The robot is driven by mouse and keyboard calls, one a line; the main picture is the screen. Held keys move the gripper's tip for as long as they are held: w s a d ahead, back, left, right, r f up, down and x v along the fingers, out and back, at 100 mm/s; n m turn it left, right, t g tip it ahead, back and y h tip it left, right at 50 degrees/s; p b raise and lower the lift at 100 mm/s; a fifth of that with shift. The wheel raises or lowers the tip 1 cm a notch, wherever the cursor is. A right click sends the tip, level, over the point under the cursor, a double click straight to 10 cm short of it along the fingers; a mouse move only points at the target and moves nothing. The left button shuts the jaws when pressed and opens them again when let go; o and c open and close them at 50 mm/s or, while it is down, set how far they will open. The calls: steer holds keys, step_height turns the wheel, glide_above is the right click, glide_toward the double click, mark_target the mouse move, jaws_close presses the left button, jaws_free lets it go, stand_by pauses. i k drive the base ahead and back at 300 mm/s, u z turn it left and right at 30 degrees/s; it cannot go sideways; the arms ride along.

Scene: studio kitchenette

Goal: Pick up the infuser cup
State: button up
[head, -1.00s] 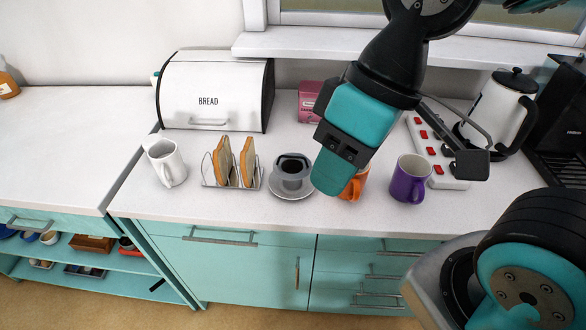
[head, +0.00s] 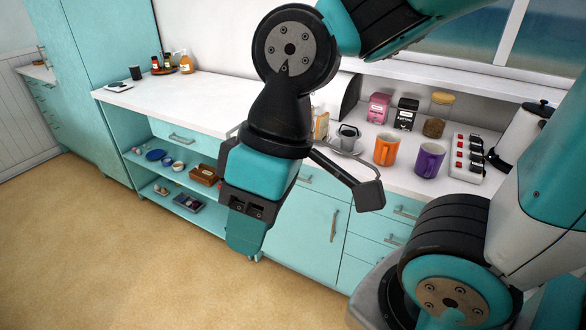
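A grey cup with a dark inside (head: 348,136) stands upright on a white saucer (head: 354,152) on the counter, left of the orange mug (head: 387,149). It looks like the infuser cup, though its insert is too small to make out. My gripper (head: 245,240) hangs pointing down, in front of the cabinets and left of the cup in the picture. It is apart from the cup. Its fingers are seen end-on and overlapping, so I cannot tell their opening. Nothing shows held in it.
A purple mug (head: 429,160), power strip (head: 467,157) and kettle (head: 520,135) stand right of the cup. A pink box (head: 378,108), black box (head: 406,113) and jar (head: 436,116) are behind. Toast (head: 320,123) is close on the left. The floor (head: 120,250) is clear.

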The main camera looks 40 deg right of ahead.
mark_target(348, 137)
steer(key=z, duration=0.4)
steer(key=k, duration=0.15)
steer(key=u, duration=1.1)
steer(key=i, duration=1.4)
steer(key=z, duration=0.85)
steer(key=i, duration=0.85)
steer(key=z, duration=1.3)
steer(key=i, duration=0.45)
steer(key=z, duration=0.4)
